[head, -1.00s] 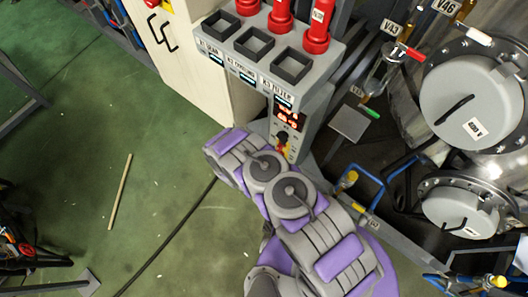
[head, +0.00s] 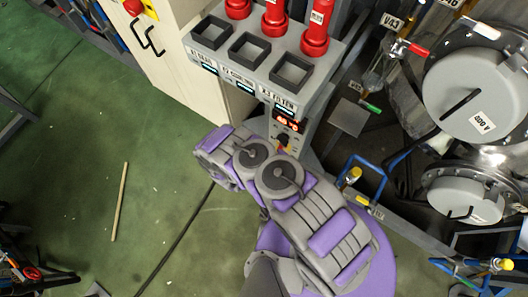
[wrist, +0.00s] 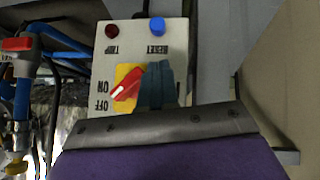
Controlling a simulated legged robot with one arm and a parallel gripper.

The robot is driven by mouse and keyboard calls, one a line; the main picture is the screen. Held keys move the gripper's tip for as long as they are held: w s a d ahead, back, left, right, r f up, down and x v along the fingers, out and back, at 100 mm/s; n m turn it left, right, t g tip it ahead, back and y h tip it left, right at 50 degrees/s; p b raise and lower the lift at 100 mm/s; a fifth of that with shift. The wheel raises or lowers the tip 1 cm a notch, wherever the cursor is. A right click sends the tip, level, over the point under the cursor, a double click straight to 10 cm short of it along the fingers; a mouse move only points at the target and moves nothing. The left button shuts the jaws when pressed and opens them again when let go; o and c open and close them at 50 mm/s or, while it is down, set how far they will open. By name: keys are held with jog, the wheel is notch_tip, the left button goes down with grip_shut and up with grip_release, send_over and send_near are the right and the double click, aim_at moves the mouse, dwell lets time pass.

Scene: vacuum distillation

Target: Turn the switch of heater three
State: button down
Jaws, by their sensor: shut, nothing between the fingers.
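The red switch (wrist: 126,84) sits on a yellow plate of a pale panel (wrist: 172,38) in the wrist view. Its handle lies diagonally, with its white-marked end pointing lower left near the upside-down ON and OFF labels. My gripper (wrist: 157,82) is shut and empty. Its dark fingers are right beside the handle's right end; I cannot tell whether they touch it. In the head view the heater three column (head: 285,124) shows lit red digits, with the switch (head: 282,141) just below, partly behind my arm. My gripper is hidden there.
A red TRIP lamp (wrist: 112,31) and a blue RESET button (wrist: 157,26) lie above the switch. Blue pipes with a red valve handle (wrist: 17,44) run at the left of the wrist view. Large steel vessels (head: 478,92) stand at the right; green floor (head: 70,180) is open at left.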

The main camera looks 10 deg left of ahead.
jog(key=shift+d, duration=0.1)
dwell(1.2)
jog(key=shift+s, duration=0.1)
